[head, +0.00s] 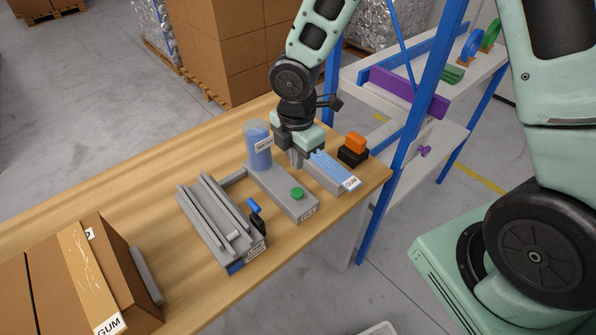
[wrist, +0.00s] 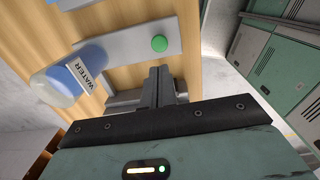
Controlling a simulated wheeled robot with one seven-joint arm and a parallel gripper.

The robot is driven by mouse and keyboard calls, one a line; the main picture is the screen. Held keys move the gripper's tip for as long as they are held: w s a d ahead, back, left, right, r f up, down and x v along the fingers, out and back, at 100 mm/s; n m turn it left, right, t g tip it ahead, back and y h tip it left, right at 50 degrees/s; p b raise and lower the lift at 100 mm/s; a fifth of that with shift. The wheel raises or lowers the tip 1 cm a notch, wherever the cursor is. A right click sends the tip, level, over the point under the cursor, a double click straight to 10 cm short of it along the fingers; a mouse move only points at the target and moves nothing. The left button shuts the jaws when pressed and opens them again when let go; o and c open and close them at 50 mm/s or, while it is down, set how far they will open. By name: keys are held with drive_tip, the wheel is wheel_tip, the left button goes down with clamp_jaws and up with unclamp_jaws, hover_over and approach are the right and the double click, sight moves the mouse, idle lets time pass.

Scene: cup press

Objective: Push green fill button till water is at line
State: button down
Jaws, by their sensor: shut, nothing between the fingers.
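A grey dispenser base (head: 285,188) lies on the wooden table, with a round green button (head: 297,193) near its front end. The button also shows in the wrist view (wrist: 159,43), uncovered. A clear cup (head: 257,129) of blue water stands at the base's back end, and its label reads WATER in the wrist view (wrist: 91,75). Water fills most of the cup; I cannot make out a fill line. My gripper (head: 297,163) is shut and empty, right of the cup and behind the button. In the wrist view its fingertips (wrist: 159,70) are apart from the button.
A blue-topped tray labelled GUM (head: 335,172) lies right of the base, close to my gripper. A black block with an orange top (head: 354,146) stands beyond it. A grey railed fixture (head: 215,220) is left of the base. A cardboard box (head: 75,275) stands at front left.

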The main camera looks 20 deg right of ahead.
drive_tip(key=shift+r, duration=1.4)
drive_tip(key=s+a+r+m, duration=0.2)
drive_tip(key=s+r+m, duration=0.3)
drive_tip(key=s, duration=0.5)
drive_tip(key=s+a+r+m, duration=0.2)
drive_tip(key=s+r+m, duration=0.4)
drive_tip(key=s+m, duration=0.3)
drive_tip(key=shift+s+a+y, duration=0.35)
drive_tip(key=shift+s+y, duration=0.05)
drive_tip(key=shift+s, duration=0.3)
